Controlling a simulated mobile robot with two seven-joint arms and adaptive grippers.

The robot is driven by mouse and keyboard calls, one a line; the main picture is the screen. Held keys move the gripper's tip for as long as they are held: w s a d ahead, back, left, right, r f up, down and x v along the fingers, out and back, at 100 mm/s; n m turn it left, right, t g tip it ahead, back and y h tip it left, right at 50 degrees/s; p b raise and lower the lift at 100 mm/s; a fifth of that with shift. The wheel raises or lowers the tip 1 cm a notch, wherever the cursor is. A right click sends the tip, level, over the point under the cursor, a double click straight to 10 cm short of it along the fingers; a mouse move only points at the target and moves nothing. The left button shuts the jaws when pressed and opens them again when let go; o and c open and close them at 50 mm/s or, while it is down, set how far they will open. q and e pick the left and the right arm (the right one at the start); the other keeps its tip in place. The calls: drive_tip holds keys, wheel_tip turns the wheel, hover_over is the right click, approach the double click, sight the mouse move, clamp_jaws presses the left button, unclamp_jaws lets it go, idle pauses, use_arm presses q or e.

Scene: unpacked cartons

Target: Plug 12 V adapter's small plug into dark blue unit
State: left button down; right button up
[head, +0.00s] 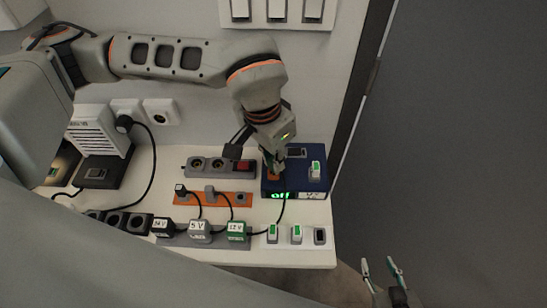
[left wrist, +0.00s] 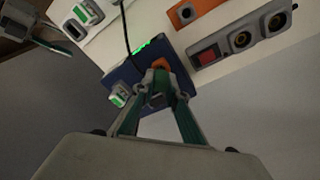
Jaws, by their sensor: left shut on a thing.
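The dark blue unit (head: 315,184) stands at the right of the shelf, with a green-lit display that seems to read "off". The green 12 V adapter (head: 236,231) sits in the grey front strip, and its black cable runs right and up to the unit. My left gripper (head: 279,166) is over the unit, shut on the small plug, which its fingers mostly hide. In the left wrist view the green fingers (left wrist: 158,88) close at the blue unit (left wrist: 122,77), beside an orange part. I cannot tell whether the plug is seated. My right gripper (head: 382,270) is open and empty, off the shelf's right.
An orange strip (head: 184,199) holds two other plugs and an empty socket. The 5 V adapter (head: 200,230) and another black adapter (head: 162,227) stand left of the 12 V one. A power strip with a red switch (head: 243,167) lies behind. Green-marked switches (head: 297,233) are in front.

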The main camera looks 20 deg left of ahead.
sight(270, 162)
use_arm(q)
drive_tip(key=shift+f+b, duration=0.7)
drive_tip(key=shift+b, duration=0.05)
idle(1.3)
drive_tip(key=c, duration=1.9)
unclamp_jaws()
drive_tip(key=shift+r, duration=0.1)
drive_tip(key=r, duration=0.6)
drive_tip(key=shift+s+a+r, duration=0.2)
drive_tip(key=shift+s+r, duration=0.05)
drive_tip(key=shift+s, duration=0.15)
drive_tip(key=shift+s+r, duration=0.1)
drive_tip(key=shift+r, duration=0.3)
